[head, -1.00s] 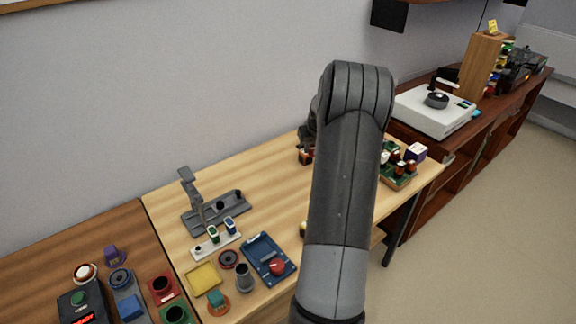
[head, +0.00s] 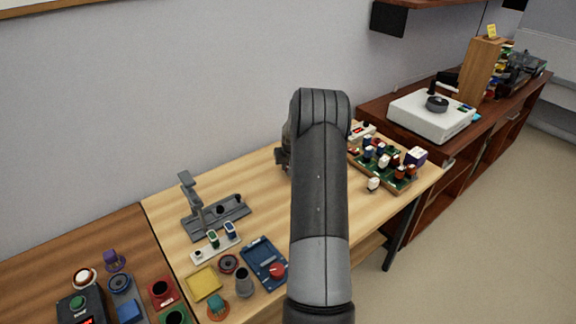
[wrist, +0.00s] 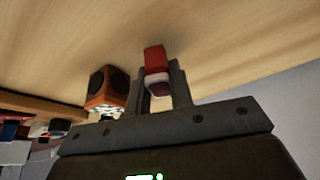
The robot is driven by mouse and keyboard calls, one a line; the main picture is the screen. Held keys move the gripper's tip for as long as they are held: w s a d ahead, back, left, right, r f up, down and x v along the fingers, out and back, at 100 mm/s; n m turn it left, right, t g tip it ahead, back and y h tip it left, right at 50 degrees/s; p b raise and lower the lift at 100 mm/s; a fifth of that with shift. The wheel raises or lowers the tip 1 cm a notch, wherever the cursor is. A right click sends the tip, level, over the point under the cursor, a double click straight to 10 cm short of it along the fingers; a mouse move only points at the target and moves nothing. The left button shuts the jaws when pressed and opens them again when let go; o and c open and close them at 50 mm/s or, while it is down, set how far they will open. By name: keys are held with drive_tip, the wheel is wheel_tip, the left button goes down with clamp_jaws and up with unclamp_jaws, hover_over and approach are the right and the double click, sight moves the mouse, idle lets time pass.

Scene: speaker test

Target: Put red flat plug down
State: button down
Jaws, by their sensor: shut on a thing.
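The red flat plug (wrist: 156,58) is in the wrist view, red with a pale band near its lower end. My gripper (wrist: 161,75) is shut on it, with one dark finger on each side. The plug's end points toward the light wood table; I cannot tell whether it touches. In the head view my own arm hides the plug and most of my gripper (head: 283,158), which is over the back part of the light wood table (head: 262,213).
An orange-brown box with dark round faces (wrist: 107,87) stands left of the plug in the wrist view. A green rack with several small plugs (head: 370,172) is right of my arm. A grey stand (head: 215,215) and a blue tray (head: 263,259) are left. Bare table lies between.

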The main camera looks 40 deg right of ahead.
drive_tip(key=c, duration=1.3)
unclamp_jaws()
drive_tip(key=shift+f, duration=0.1)
drive_tip(key=v, duration=1.1)
drive_tip(key=s+a+r+n, duration=0.1)
drive_tip(key=s+a+r, duration=0.4)
drive_tip(key=a+r, duration=0.55)
drive_tip(key=s+a+r+n, duration=0.1)
drive_tip(key=s+a+r, duration=0.5)
drive_tip(key=a, duration=0.7)
drive_tip(key=s+a+n, duration=0.1)
drive_tip(key=s+a, duration=0.4)
drive_tip(key=s, duration=0.2)
drive_tip(key=s+a+r+t+y, duration=0.1)
drive_tip(key=s+a, duration=0.4)
drive_tip(key=s, duration=0.2)
drive_tip(key=s+a+r+n, duration=0.1)
drive_tip(key=s+a, duration=0.4)
drive_tip(key=s, duration=0.3)
drive_tip(key=shift+a+r+n+t+y, duration=0.2)
drive_tip(key=shift+a+n+t+y, duration=0.1)
drive_tip(key=shift+a, duration=0.1)
